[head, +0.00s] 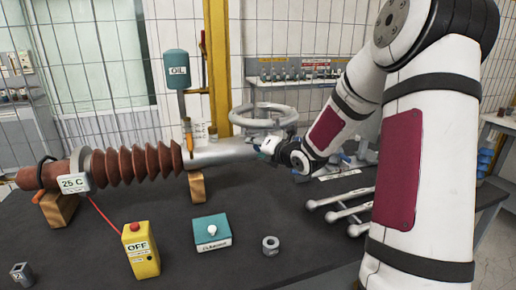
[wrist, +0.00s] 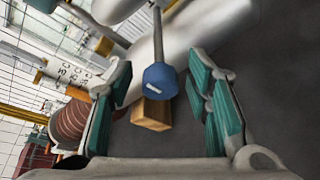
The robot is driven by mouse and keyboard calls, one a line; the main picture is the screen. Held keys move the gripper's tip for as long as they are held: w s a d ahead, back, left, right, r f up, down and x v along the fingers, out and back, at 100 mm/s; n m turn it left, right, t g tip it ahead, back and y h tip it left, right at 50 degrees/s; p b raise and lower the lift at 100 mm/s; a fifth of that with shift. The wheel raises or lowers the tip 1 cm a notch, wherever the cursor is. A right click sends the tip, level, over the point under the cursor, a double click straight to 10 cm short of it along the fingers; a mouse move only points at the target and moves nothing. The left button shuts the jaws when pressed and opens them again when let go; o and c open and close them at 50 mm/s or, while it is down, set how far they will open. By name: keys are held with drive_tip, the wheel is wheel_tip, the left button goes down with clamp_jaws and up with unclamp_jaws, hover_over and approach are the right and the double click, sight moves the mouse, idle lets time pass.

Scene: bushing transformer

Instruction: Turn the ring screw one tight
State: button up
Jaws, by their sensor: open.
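In the head view my gripper (head: 268,149) is beside the right end of the grey metal tube (head: 225,151) of the bushing, below a large pale ring (head: 264,115). In the wrist view my gripper (wrist: 161,72) is open, with its green-padded fingers apart. A blue faceted head (wrist: 160,78) on a grey rod (wrist: 158,35) shows between the fingers, with gaps on both sides. I cannot tell whether this is ring screw one. My arm and gripper hide part of the tube's end in the head view.
The ribbed brown bushing (head: 128,165) rests on wooden blocks (head: 197,187) on the dark table (head: 190,265). A yellow OFF box (head: 140,252), a teal box (head: 211,232) and a nut (head: 270,245) stand in front. Metal wrenches (head: 345,207) lie right. An OIL tank (head: 177,70) rises behind.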

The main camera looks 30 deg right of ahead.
drive_tip(key=shift+c, duration=0.4)
clamp_jaws()
